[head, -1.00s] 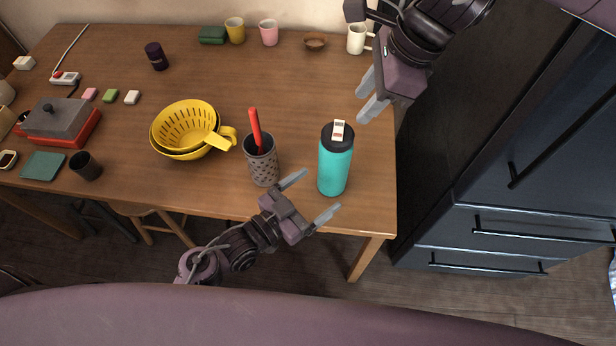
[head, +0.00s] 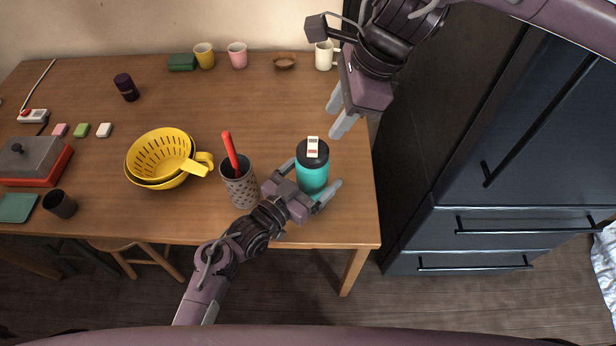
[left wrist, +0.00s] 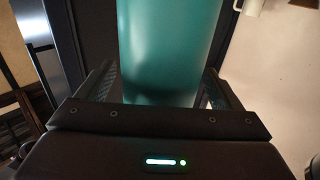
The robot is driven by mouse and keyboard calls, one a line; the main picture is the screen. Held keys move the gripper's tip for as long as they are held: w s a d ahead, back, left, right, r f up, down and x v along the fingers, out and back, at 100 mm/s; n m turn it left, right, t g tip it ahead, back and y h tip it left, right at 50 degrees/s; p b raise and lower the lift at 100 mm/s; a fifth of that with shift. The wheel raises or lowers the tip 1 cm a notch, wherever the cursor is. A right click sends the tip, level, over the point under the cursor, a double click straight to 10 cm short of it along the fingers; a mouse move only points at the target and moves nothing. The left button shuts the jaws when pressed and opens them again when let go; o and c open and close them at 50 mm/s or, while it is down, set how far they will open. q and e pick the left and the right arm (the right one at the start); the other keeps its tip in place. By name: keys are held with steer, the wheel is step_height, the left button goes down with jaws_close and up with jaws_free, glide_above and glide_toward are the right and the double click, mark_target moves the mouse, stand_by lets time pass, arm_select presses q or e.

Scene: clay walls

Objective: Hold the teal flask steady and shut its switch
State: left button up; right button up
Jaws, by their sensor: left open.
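The teal flask (head: 312,178) stands upright near the table's right front corner. Its dark lid carries a small white switch (head: 312,142) with a reddish mark. My left gripper (head: 307,181) has its fingers on either side of the flask's body, open. In the left wrist view the flask (left wrist: 170,55) fills the space between the fingers, with a narrow gap visible at each side. My right gripper (head: 339,112) is above and behind the flask, toward the table's right edge, with its fingers apart and empty.
A grey perforated cup (head: 240,188) with a red-handled utensil stands just left of the flask, close to my left gripper. Yellow colanders (head: 145,165) are farther left. A white mug (head: 324,56) stands at the back right. Dark cabinets (head: 450,130) rise beyond the table's right edge.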

arm_select(q)
steer(key=c, duration=1.3)
steer(key=shift+c, duration=0.3)
arm_select(e)
steer(key=shift+m, duration=0.3)
steer(key=c, duration=0.5)
steer(key=shift+m, duration=0.4)
steer(key=shift+c, duration=0.9)
steer(key=m, duration=0.3)
steer(key=shift+s+r+m+y, duration=0.1)
steer(key=shift+r+m+y, duration=0.1)
steer(key=shift+m+y, duration=0.15)
jaws_close()
steer(key=w+d+r+m+y, duration=0.1)
steer(key=d+m+y, duration=0.1)
steer(key=m, duration=1.4)
steer(key=d+r+m+y, duration=0.1)
steer(key=d+m+y, duration=0.1)
steer(key=m, duration=1.4)
steer(key=shift+w+d+r+t, duration=0.35)
steer(key=shift+d+r+t, duration=0.05)
steer(key=shift+d, duration=0.15)
